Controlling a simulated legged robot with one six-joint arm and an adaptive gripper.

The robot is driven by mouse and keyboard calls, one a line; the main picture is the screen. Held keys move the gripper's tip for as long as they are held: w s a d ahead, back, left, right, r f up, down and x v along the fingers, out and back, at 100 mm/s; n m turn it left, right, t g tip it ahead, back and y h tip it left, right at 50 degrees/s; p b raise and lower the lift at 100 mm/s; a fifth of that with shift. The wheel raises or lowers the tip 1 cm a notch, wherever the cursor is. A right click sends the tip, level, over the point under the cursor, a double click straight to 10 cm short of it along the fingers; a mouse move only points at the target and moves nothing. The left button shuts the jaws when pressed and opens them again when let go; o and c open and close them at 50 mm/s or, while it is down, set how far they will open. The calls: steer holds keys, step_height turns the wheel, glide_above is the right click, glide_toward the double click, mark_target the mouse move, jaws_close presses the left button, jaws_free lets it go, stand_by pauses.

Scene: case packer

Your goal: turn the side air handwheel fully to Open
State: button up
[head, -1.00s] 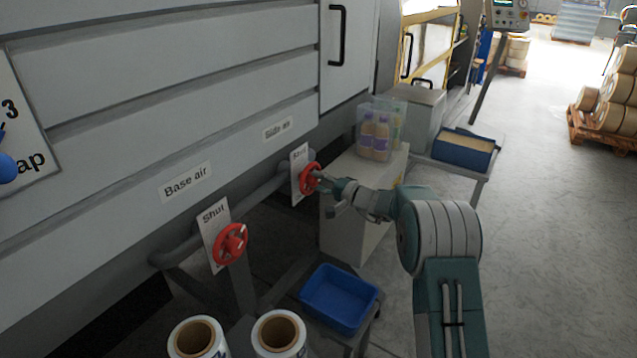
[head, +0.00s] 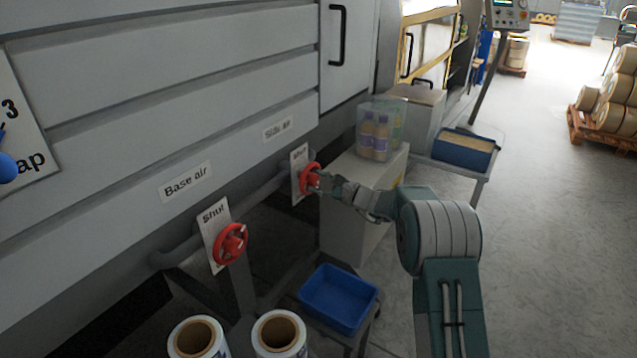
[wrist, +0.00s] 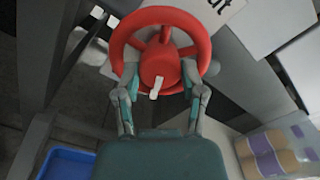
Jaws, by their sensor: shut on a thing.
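The side air handwheel (head: 309,178) is a red wheel on the pipe under the "Side air" label (head: 278,129). A white plate (head: 298,160) behind it carries text, too small to read surely in the head view. In the wrist view the red wheel (wrist: 128,38) fills the upper middle, with a white mark (wrist: 155,88) on its hub pointing down in the picture. My gripper (head: 318,181) is at the wheel. In the wrist view the fingers of my gripper (wrist: 160,82) sit on both sides of the hub, shut on the wheel.
A second red handwheel (head: 230,243), labelled "Base air", is nearer on the same pipe, its plate reading "Shut". A blue tray (head: 340,298) and film rolls (head: 278,334) stand below. A clear bin of bottles (head: 381,130) sits on a cabinet beyond my gripper.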

steer(key=m, duration=0.3)
steer(key=f+m, duration=0.1)
steer(key=m, duration=0.1)
steer(key=shift+m, duration=0.4)
stand_by(0.3)
steer(key=o, duration=1.1)
steer(key=shift+o, duration=0.2)
steer(key=shift+r, duration=0.25)
steer(key=shift+d, duration=0.1)
steer(key=v, duration=1.1)
steer(key=shift+s+d, duration=0.2)
steer(key=shift+d, duration=0.15)
